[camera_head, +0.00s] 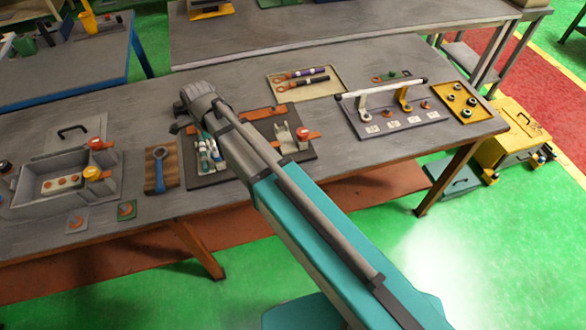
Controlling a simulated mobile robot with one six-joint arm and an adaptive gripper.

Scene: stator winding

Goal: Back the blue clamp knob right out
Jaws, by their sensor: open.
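My arm reaches from the lower right over the grey workbench (350,170). My gripper (182,117) is at its far end, small and dark, and open. Nothing can be seen held in it. Below it and to the right is a dark tray (300,154) with orange-red and grey clamp parts (303,133). My arm covers the middle of this tray. Several slim teal and white parts (209,150) show at the tray's left. I cannot make out a blue clamp knob; it may be behind my arm. Whether the gripper touches anything is too small to tell.
A blue wrench (158,168) lies on a wooden block. A white-barred handle rack (382,88) and a yellow tray (445,103) stand at the right. Bench between wrench and back edge is clear.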

